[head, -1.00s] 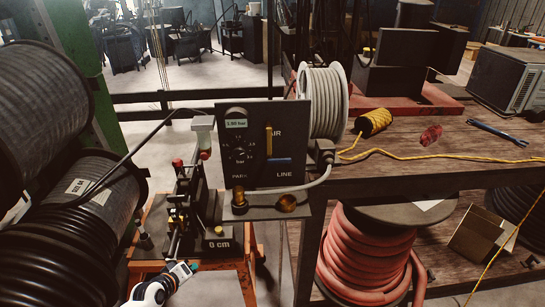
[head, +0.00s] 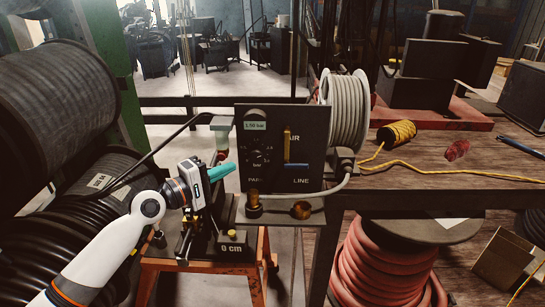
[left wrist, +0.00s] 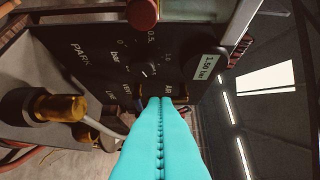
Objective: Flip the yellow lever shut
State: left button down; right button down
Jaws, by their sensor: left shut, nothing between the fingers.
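The yellow lever (head: 287,145) stands upright on the dark control panel (head: 262,183), by the "AIR" label in the head view. A blue lever (head: 296,166) lies level just below it, above "LINE". My left gripper (head: 225,171) is shut and empty. Its teal fingers point at the panel from the left, their tips near its left edge in the head view and apart from the yellow lever. In the left wrist view the fingers (left wrist: 160,105) extend towards the panel (left wrist: 110,40) and its "AIR" label. My right gripper is not in view.
A brass fitting (head: 253,200) sits below the panel; it also shows in the left wrist view (left wrist: 55,107). A pale hose reel (head: 347,110) stands behind the panel's right side. Large black hose reels (head: 65,90) fill the left. A yellow rope (head: 450,176) crosses the bench.

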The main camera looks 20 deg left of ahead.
aim_at(256, 154)
pick_arm(q)
jog(key=shift+a, duration=0.1)
jog(key=shift+w, duration=0.1)
jog(key=p+x, duration=0.2)
jog(key=x, duration=0.8)
jog(key=d+p, duration=0.1)
jog(key=d, duration=0.1)
jog(key=w+d+p, duration=0.1)
jog(key=d, duration=0.1)
jog(key=shift+f, duration=0.1)
